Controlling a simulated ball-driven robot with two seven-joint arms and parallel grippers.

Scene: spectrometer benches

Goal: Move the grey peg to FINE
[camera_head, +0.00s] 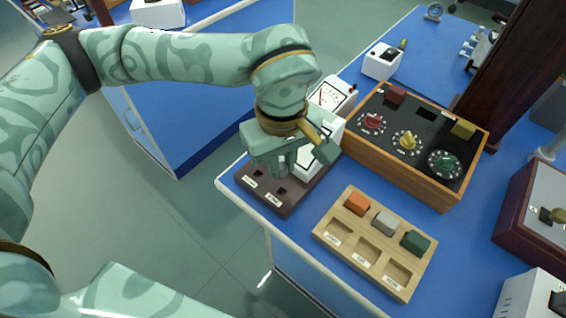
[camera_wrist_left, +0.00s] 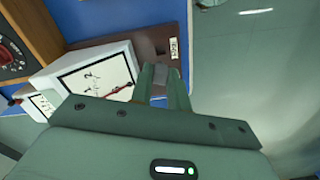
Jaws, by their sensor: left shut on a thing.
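My left gripper (camera_head: 284,170) is over the dark brown board (camera_head: 290,207), next to the white meter. In the left wrist view, its fingers (camera_wrist_left: 165,82) are shut on a small grey peg (camera_wrist_left: 161,76). I cannot tell whether the peg's lower end touches the board. The board has small square holes, with white labels along its front edge; one label (camera_wrist_left: 174,48) shows in the left wrist view. The lettering is too small to read, so I cannot tell which is FINE. In the head view the gripper hides the peg and the back of the board. My right gripper is out of view.
A wooden tray (camera_head: 327,238) with orange, grey and green blocks and labelled recesses lies right of the board. A wooden-sided box with dials (camera_head: 408,143) stands behind it. The white meter (camera_wrist_left: 100,78) crowds the gripper. The blue bench's front edge (camera_head: 240,199) is close.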

